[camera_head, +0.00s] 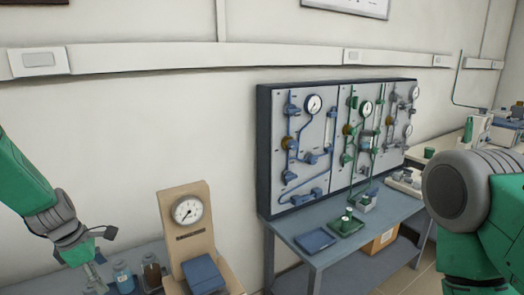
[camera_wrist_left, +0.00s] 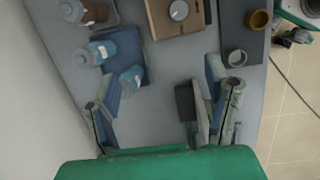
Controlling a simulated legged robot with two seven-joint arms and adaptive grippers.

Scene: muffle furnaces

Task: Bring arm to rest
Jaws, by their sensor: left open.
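My left arm comes in from the left in the head view, green with a grey wrist. Its gripper (camera_head: 92,272) points down over the blue-grey bench at the lower left, partly cut off by the frame's bottom. In the left wrist view the gripper (camera_wrist_left: 163,100) has its two fingers spread wide, with nothing held between them. A small bottle (camera_wrist_left: 130,80) stands just ahead of the left finger. My right arm fills the right edge of the head view; its gripper is not in view.
Small bottles (camera_head: 123,277) stand beside the left gripper. A beige gauge stand (camera_head: 187,212) with a blue block (camera_head: 203,274) is to their right.

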